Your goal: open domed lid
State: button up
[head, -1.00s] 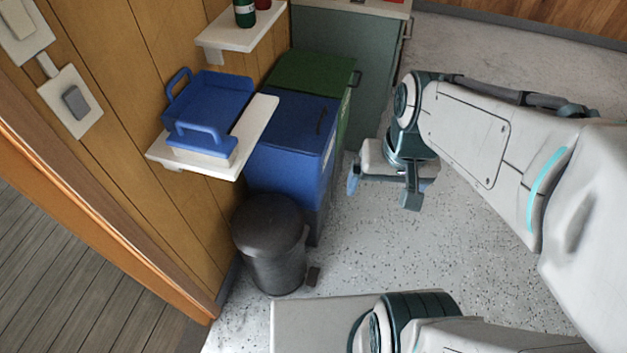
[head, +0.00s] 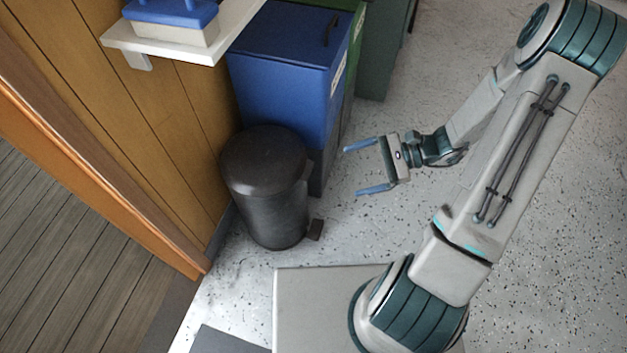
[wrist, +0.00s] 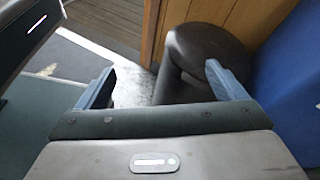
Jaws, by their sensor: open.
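The domed lid (head: 264,160) is dark and rounded and sits shut on top of a dark grey pedal bin (head: 270,212). The lid also shows in the wrist view (wrist: 207,55), beyond my fingers. My gripper (head: 352,170) is open and empty, to the right of the bin, with its blue fingers pointing left toward it. A gap of floor shows between the fingertips and the bin. In the wrist view my two fingers (wrist: 160,82) are spread apart, and the right one overlaps part of the bin.
A blue bin (head: 280,80) and a green bin (head: 357,40) stand behind the domed bin. A white shelf (head: 170,45) with a blue tray (head: 165,10) juts from the wooden wall above. A small pedal (head: 316,229) sticks out at the bin's base. The speckled floor (head: 540,220) at right is clear.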

jog(key=w+d+f+m+t+y+b, duration=0.1)
jog(key=w+f+m+t+y+b, duration=0.2)
jog(key=f, duration=0.4)
jog(key=w+d+f+m+t+b, duration=0.1)
jog(key=f+m+t+b, duration=0.25)
jog(key=f, duration=0.35)
jog(key=w+a+m+b, duration=0.1)
jog(key=w+a, duration=0.3)
jog(key=a, duration=0.8)
jog(key=shift+w+a+t+b, duration=0.25)
jog(key=shift+a+t+b, duration=0.15)
jog(key=shift+b, duration=0.45)
jog(key=shift+c, duration=0.3)
